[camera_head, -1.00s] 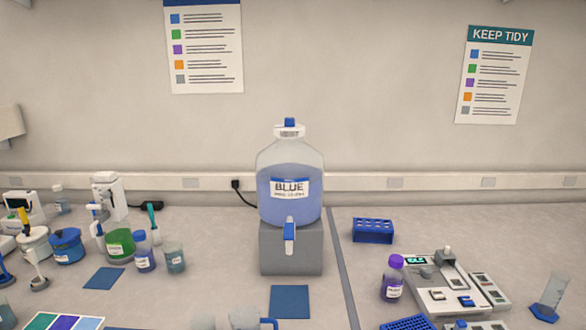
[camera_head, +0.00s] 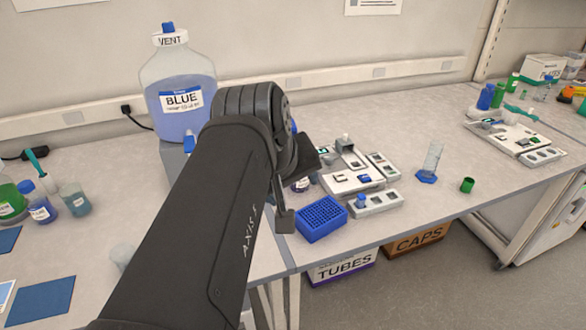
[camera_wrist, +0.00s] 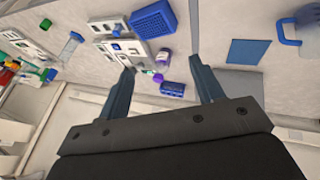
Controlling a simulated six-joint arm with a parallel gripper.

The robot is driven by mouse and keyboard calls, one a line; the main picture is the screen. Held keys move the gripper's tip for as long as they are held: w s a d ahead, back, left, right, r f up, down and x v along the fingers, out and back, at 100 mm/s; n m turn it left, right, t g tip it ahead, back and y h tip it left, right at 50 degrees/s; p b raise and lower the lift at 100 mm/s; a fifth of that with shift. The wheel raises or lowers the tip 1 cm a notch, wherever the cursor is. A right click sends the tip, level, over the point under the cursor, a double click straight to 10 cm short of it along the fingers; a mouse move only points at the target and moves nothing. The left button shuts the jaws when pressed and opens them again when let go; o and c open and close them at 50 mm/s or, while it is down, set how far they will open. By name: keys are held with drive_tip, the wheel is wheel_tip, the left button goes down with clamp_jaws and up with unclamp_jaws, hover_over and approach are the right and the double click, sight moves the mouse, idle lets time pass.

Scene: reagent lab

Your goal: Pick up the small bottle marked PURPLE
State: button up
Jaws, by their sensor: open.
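The small bottle with a purple cap and white label (camera_wrist: 162,59) stands on the bench in the wrist view, between my fingers as seen from there but beyond their tips. In the head view only a bit of its lower part and label (camera_head: 301,185) shows beside my arm; its cap is hidden. My gripper (camera_wrist: 161,66) is open and empty, with its fingers spread to either side of the bottle in the wrist view. In the head view my arm hides most of the gripper.
A small blue rack (camera_wrist: 172,90) lies close to the bottle. A blue tube rack (camera_head: 321,219) and a grey-white instrument (camera_head: 350,180) stand close by. A large BLUE bottle (camera_head: 178,90) stands behind my arm. A clear cylinder (camera_head: 431,160) and green cap (camera_head: 467,185) are farther right.

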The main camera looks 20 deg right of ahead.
drive_tip(key=w+d+r+n+g+h, duration=0.1)
drive_tip(key=w+d+r+n, duration=0.55)
drive_tip(key=w+r, duration=0.35)
drive_tip(key=w+f+n+g, duration=0.2)
drive_tip(key=w+f+n, duration=0.35)
drive_tip(key=w, duration=0.35)
drive_tip(key=w+f+n+g, duration=0.1)
drive_tip(key=w+f+n, duration=0.3)
drive_tip(key=w+n, duration=0.45)
drive_tip(key=shift+m+y, duration=0.4)
drive_tip(key=shift+m, duration=0.35)
drive_tip(key=x, duration=0.4)
drive_tip(key=w+x, duration=0.1)
drive_tip(key=x, duration=0.7)
drive_tip(key=shift+w, duration=0.2)
drive_tip(key=shift+s+x, duration=0.15)
drive_tip(key=shift+x, duration=1.2)
drive_tip(key=shift+s+x, duration=0.2)
drive_tip(key=shift+x, duration=1.2)
clamp_jaws()
